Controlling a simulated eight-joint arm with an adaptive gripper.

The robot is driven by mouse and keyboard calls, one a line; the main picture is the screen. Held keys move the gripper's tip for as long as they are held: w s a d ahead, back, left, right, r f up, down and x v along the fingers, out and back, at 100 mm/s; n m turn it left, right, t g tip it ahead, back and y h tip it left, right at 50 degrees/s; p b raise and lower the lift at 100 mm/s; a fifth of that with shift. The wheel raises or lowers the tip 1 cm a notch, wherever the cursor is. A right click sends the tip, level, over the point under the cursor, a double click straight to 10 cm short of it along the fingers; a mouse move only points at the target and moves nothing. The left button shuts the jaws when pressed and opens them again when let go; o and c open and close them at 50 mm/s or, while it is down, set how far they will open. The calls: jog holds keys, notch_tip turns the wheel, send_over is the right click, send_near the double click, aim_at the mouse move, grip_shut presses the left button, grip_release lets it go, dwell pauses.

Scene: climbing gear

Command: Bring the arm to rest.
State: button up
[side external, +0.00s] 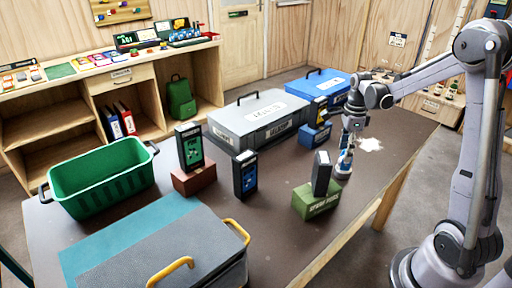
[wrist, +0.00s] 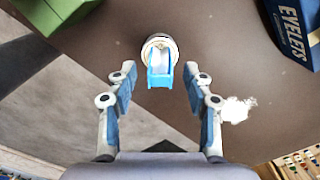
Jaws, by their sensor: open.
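My gripper (side external: 349,138) is above the right part of the dark table (side external: 270,215). In the wrist view my gripper (wrist: 158,78) has its two fingers spread wide apart with nothing held between them. A small item with a blue top and a round pale metallic base (wrist: 160,47) stands just ahead of the fingertips. In the side view this blue-topped item (side external: 343,163) stands on the table right under my gripper. I cannot tell the exact height gap between them.
A green block (side external: 316,203) carrying a dark device (side external: 321,172) stands close by. A blue block (side external: 315,135), a grey case (side external: 260,117) and a blue case (side external: 319,83) lie behind. A green crate (side external: 100,178) is at left. White powder (side external: 370,144) marks the table.

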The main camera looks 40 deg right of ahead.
notch_tip(320, 180, down, 3)
jog(key=shift+r, duration=0.1)
notch_tip(320, 180, up, 4)
jog(key=shift+s+r, duration=0.15)
jog(key=shift+r, duration=0.05)
jog(key=s+d+r, duration=0.5)
jog(key=s+r, duration=0.2)
jog(key=s, duration=0.3)
notch_tip(320, 180, up, 10)
jog(key=shift+n, duration=0.5)
jog(key=shift+w+a+r, duration=0.2)
jog(key=shift+w+a, duration=0.65)
jog(key=shift+a, duration=0.3)
jog(key=shift+w+a+r, duration=0.2)
jog(key=shift+w+a, duration=0.6)
jog(key=shift+a, duration=0.3)
